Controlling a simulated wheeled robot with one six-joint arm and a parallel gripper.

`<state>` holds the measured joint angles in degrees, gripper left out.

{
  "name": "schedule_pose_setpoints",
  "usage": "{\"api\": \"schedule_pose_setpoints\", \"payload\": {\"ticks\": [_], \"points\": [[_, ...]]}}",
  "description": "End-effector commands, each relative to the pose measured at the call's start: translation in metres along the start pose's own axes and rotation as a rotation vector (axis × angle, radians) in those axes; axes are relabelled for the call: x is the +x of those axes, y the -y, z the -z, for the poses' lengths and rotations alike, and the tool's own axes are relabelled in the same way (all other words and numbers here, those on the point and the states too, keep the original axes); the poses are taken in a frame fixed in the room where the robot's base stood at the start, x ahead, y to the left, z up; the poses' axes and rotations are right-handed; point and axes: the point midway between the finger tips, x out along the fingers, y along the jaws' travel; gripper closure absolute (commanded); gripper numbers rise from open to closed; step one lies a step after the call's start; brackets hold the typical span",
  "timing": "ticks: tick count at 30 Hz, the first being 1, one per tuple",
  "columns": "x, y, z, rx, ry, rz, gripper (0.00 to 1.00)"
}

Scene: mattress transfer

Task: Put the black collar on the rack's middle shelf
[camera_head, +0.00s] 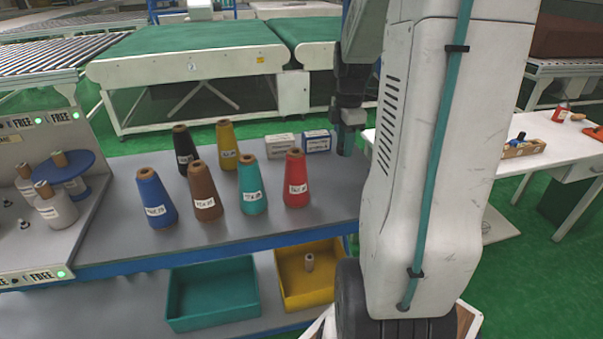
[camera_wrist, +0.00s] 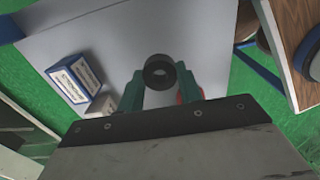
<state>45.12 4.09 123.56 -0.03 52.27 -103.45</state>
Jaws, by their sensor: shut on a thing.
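The black collar (camera_wrist: 159,72) is a thick ring with a round hole, seen in the wrist view between the tips of my gripper's green fingers. My gripper (camera_wrist: 160,82) is shut on it and holds it over the grey table. In the head view my gripper (camera_head: 347,132) points down at the table's right end, beside my large white arm link. The collar cannot be made out there. No rack with a middle shelf can be clearly identified in either view.
Several thread cones, including a red cone (camera_head: 296,180), stand on the grey table (camera_head: 110,225). Two small boxes (camera_head: 317,141) lie near its back edge. Below are a green bin (camera_head: 212,292) and a yellow bin (camera_head: 303,278). A white table (camera_head: 560,140) stands at right.

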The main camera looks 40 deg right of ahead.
Motion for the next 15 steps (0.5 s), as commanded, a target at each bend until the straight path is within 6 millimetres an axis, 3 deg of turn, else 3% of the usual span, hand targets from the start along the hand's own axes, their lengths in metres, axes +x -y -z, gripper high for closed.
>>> {"api": "schedule_pose_setpoints", "payload": {"ticks": [6,15], "points": [[0.041,0.001,0.001,-0.002,-0.001,0.006,0.87],[0.069,0.001,0.001,-0.002,0.000,0.003,0.87]]}}
